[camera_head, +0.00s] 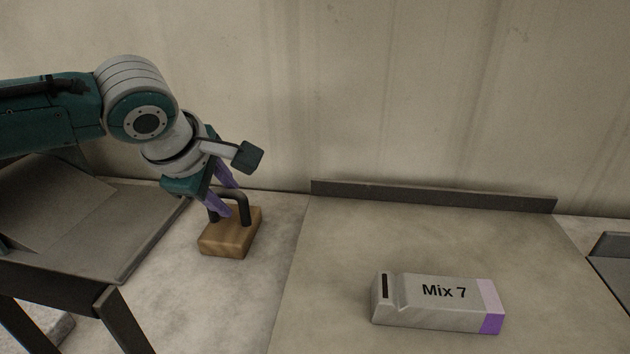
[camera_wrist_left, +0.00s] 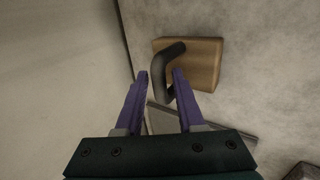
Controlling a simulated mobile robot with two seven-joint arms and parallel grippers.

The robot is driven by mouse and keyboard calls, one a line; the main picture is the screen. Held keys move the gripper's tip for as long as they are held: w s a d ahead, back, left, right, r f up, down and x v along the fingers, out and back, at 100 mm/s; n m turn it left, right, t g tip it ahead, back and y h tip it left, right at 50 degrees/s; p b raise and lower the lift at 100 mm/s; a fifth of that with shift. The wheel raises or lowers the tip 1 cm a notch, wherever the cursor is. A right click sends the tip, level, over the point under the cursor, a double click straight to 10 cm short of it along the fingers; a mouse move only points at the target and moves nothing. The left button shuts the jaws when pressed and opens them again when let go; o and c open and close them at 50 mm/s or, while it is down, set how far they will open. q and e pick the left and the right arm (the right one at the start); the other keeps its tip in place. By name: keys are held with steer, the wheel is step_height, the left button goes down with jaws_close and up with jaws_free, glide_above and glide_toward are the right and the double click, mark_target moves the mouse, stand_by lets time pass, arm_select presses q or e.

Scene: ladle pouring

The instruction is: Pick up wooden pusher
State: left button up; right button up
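The wooden pusher is a light brown block (camera_head: 228,235) with a dark, arched handle (camera_head: 244,204) on top. It sits on the pale floor surface left of centre in the head view. In the left wrist view the block (camera_wrist_left: 207,60) lies beyond the fingertips. My left gripper (camera_head: 227,196) is at the handle, with its purple fingers pointing down. In the left wrist view the fingers (camera_wrist_left: 160,74) are apart, with part of the handle (camera_wrist_left: 161,82) between them. A gap shows beside the left finger; contact at the right finger is unclear. My right gripper is not in view.
A dark metal table (camera_head: 115,275) stands left of the pusher. A carton marked "Mix 7" (camera_head: 435,304) lies on the flat slab (camera_head: 340,250) at right, which has a low raised lip (camera_head: 430,196) along the wall. Another dark edge shows at far right.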

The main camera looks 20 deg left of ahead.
arm_select(q)
jaws_close()
steer(key=shift+r, duration=0.1)
stand_by(0.5)
